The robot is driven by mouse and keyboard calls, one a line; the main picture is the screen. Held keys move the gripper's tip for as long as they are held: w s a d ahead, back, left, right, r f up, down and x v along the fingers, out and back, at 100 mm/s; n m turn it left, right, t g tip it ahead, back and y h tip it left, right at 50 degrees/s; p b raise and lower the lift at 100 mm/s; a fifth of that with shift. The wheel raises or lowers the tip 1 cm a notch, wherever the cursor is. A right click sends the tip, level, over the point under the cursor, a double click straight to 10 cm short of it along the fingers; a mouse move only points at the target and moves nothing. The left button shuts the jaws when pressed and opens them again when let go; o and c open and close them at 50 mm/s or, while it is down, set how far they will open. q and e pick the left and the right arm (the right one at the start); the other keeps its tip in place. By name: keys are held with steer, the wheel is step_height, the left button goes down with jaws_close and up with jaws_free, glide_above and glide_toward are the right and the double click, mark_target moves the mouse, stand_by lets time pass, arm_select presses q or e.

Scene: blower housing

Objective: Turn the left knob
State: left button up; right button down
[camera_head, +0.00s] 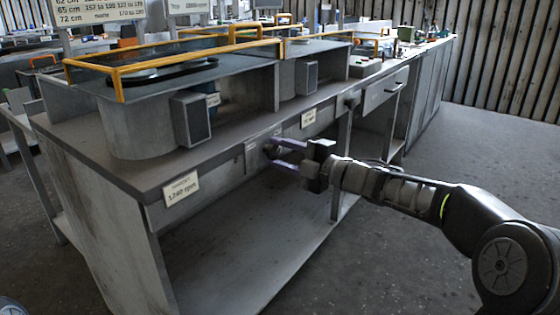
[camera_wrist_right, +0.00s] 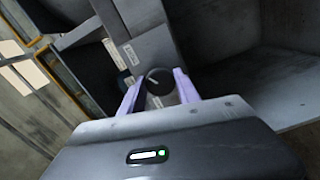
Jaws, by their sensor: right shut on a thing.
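The left knob (camera_head: 270,151) is a dark round knob on the front panel under the bench top, mostly hidden by my right gripper's fingers. It shows in the right wrist view as a dark disc with a pale pointer line (camera_wrist_right: 159,81). My right gripper (camera_head: 278,154) reaches in from the right, its two pale purple fingers on either side of this knob and shut on it. The fingers also flank it in the right wrist view (camera_wrist_right: 160,88). A second dark knob (camera_head: 352,99) is farther right along the panel, apart from the gripper. My left gripper is not in view.
The grey bench (camera_head: 90,160) carries blower housings with yellow rails (camera_head: 150,72). A label reading 1740 rpm (camera_head: 181,189) hangs on its front edge. A lower shelf (camera_head: 240,240) lies below the gripper. The floor at the right is open around my right arm.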

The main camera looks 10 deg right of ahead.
steer(key=n+b, duration=0.2)
steer(key=n, duration=0.1)
steer(key=shift+f, duration=0.15)
steer(key=shift+n+b, duration=0.45)
steer(key=shift+n, duration=0.65)
steer(key=c, duration=0.9)
jaws_free()
steer(key=shift+r, duration=0.2)
steer(key=shift+s+d, duration=0.1)
steer(key=p+v, duration=0.1)
steer(key=v, duration=0.6)
steer(key=shift+s+d, duration=0.15)
steer(key=shift+s, duration=0.1)
